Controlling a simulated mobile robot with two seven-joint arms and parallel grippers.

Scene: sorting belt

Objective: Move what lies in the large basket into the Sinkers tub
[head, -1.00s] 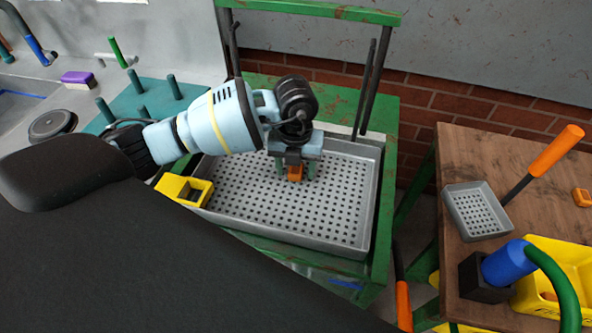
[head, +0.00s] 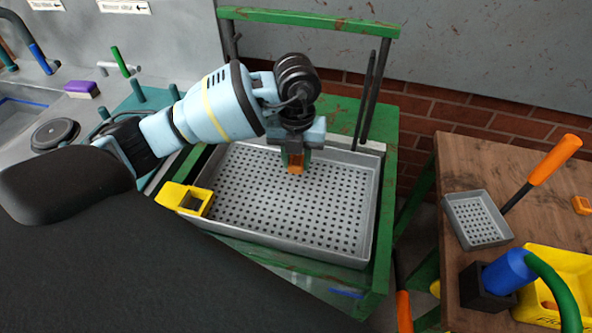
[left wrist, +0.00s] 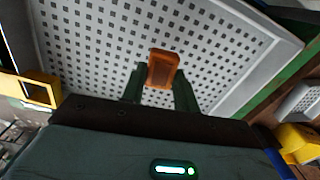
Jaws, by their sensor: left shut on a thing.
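The large basket (head: 362,228) is a grey perforated tray on a green stand, in the middle of the head view. My left gripper (head: 296,158) is over its back part, pointing down, shut on a small orange block (head: 296,168). The block shows between the fingers in the left wrist view (left wrist: 163,69) and appears held above the perforated floor. I see nothing else in the basket, though my arm hides part of it. A yellow tub (head: 540,306) stands at the right; its lettering is cut off, so I cannot tell if it is the Sinkers tub. My right gripper is not in view.
A small yellow open box (head: 172,193) sits at the basket's left corner. The wooden table (head: 460,165) at right bears a small grey basket (head: 478,219) with an orange handle, and a blue cylinder (head: 508,272) in a black block.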

